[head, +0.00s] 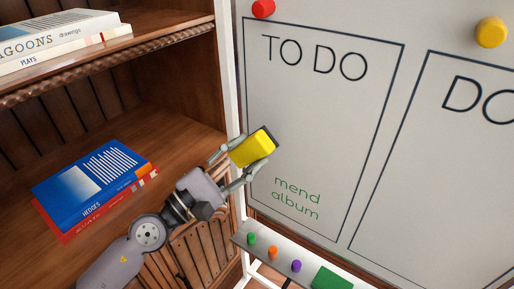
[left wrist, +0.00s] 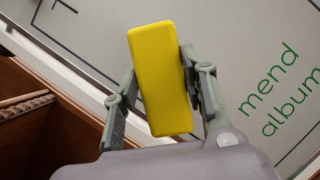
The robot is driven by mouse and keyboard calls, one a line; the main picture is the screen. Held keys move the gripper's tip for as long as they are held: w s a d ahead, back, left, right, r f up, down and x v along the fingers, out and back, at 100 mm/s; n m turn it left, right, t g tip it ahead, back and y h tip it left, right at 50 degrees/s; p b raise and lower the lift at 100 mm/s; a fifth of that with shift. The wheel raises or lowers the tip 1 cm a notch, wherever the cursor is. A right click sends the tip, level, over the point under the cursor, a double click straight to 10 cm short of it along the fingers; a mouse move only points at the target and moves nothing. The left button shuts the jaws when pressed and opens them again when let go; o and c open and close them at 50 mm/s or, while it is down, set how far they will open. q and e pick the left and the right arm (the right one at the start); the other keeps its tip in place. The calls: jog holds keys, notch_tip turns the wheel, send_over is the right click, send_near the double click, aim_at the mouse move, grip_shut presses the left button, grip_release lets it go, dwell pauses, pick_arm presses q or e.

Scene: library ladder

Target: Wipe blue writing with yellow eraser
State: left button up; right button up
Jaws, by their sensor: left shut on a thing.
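My left gripper (head: 246,157) is shut on the yellow eraser (head: 256,146), which has a dark edge along its far side. The eraser is in front of the left edge of the whiteboard (head: 335,130), up and left of the green words "mend album" (head: 296,197). I cannot tell whether it touches the board. In the left wrist view the eraser (left wrist: 162,80) stands between the two fingers, with the green words to its right. No blue writing shows in either view; the eraser and gripper hide a part of the board. My right gripper is not in view.
A wooden bookcase (head: 150,110) with books (head: 95,185) stands at the left, close to my left arm. Below the board, a white tray holds green, orange and purple marker ends (head: 273,253) and a green block (head: 332,279). Red (head: 263,8) and yellow (head: 491,32) round pieces are on the board.

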pick_arm(q)
jog(key=shift+s+a+f, duration=0.15)
jog(key=shift+a, duration=0.2)
jog(key=shift+s+a, duration=0.3)
jog(key=shift+s, duration=0.25)
jog(key=shift+s+a, duration=0.25)
jog(key=shift+s, duration=0.25)
jog(key=shift+s+a+b, duration=0.1)
jog(key=shift+s+b, duration=0.05)
jog(key=shift+b, duration=0.15)
